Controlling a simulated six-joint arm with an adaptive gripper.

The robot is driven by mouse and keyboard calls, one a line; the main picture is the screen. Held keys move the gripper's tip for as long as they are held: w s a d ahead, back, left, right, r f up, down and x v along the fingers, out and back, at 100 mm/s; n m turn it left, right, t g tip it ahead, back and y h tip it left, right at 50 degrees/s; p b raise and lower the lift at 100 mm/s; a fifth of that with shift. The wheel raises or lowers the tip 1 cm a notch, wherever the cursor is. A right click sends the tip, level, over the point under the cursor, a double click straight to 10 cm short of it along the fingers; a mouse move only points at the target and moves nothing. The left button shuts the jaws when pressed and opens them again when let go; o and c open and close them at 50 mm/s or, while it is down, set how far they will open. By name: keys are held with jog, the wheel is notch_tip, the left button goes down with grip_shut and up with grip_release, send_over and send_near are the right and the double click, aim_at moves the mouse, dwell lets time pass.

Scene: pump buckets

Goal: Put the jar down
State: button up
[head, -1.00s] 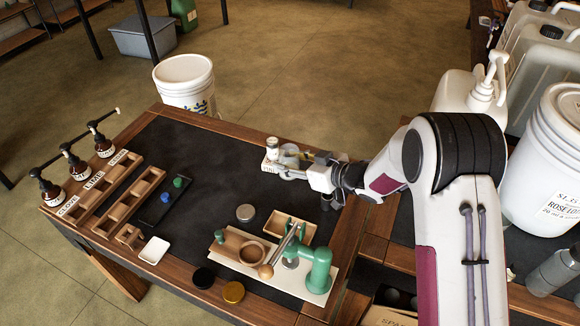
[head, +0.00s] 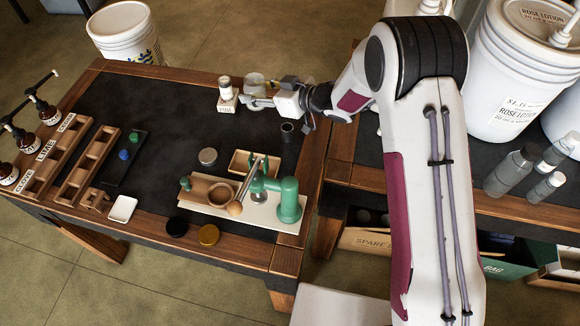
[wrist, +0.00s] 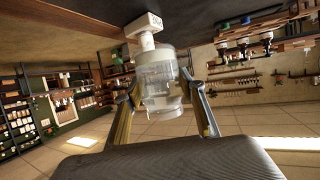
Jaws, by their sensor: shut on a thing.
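My gripper (head: 256,97) is shut on a clear jar (head: 254,81) near the table's back edge. In the wrist view the translucent jar (wrist: 158,82) sits between the two fingers (wrist: 162,98). The jar looks empty or nearly so. A small white block with a label (head: 227,105) stands just left of the jar, with a white capped piece (head: 225,83) on top; it also shows beyond the jar in the wrist view (wrist: 143,26). I cannot tell whether the jar's base touches the table.
A black cup (head: 287,132) stands below my wrist. The dark mat (head: 165,105) is clear in the middle. A white bucket (head: 127,35) stands behind.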

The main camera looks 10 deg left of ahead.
jog(key=s+d, duration=0.4)
jog(key=d, duration=0.4)
jog(key=s+d, duration=0.3)
jog(key=d, duration=0.4)
jog(key=s+n+g+y, duration=0.1)
jog(key=s+n+g, duration=0.2)
jog(key=s, duration=0.6)
jog(key=shift+d+f+g, duration=0.15)
jog(key=shift+g, duration=0.25)
jog(key=shift+f, duration=0.1)
jog(key=shift+f, duration=2.85)
jog(key=shift+f, duration=0.1)
jog(key=shift+f, duration=2)
